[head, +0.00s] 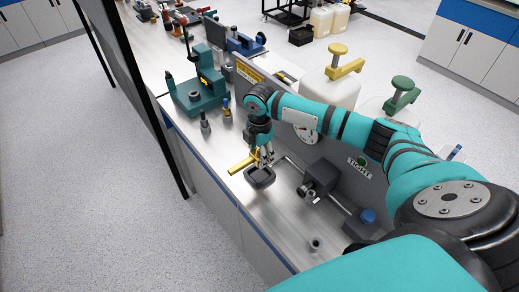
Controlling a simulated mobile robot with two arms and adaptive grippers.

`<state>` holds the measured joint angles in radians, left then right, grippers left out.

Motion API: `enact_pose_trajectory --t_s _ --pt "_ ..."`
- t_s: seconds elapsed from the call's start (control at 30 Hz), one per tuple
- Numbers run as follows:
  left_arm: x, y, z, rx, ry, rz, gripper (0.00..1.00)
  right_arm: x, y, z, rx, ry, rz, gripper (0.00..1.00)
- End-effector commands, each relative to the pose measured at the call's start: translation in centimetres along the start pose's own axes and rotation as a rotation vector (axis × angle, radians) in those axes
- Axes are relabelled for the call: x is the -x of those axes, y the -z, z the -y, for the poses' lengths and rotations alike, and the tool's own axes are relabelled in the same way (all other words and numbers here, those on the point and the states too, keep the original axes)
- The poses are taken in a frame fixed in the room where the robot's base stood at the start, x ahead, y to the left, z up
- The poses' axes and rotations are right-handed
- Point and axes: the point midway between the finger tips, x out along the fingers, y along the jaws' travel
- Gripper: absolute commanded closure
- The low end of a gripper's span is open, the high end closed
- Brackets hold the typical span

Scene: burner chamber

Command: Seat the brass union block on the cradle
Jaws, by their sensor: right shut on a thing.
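My right gripper (266,156) points down over the metal worktop, with its arm coming in from the right. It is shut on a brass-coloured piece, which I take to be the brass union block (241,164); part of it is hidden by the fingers. A dark, square-shaped block (260,178), possibly the cradle, is just below the fingers. I cannot tell whether the brass piece touches it. My left gripper is not in view.
A dark valve-like fitting (319,178) and a small metal cylinder (315,244) are to the right. The front worktop is mostly clear.

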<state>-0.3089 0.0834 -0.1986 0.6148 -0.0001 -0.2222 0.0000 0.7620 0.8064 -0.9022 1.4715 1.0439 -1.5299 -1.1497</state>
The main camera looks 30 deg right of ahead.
Motion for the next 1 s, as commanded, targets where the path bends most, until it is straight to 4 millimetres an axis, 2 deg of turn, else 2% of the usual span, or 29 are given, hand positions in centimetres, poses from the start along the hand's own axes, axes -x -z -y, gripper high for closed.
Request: enact_pose_trajectory --t_s 0.17,0.37,0.63,1.0 --pt "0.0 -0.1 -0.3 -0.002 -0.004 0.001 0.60 0.0 -0.1 -0.1 0.014 -0.003 -0.001 1.00" --pt "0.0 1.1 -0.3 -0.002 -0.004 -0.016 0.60 0.0 -0.1 -0.1 0.013 -0.003 -0.001 1.00" --pt "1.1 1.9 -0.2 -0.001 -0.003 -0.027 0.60 0.1 -0.2 0.0 0.011 -0.001 0.000 1.00" --pt "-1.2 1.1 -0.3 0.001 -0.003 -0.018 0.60 -3.8 -0.2 0.0 0.010 -0.001 0.000 1.00"
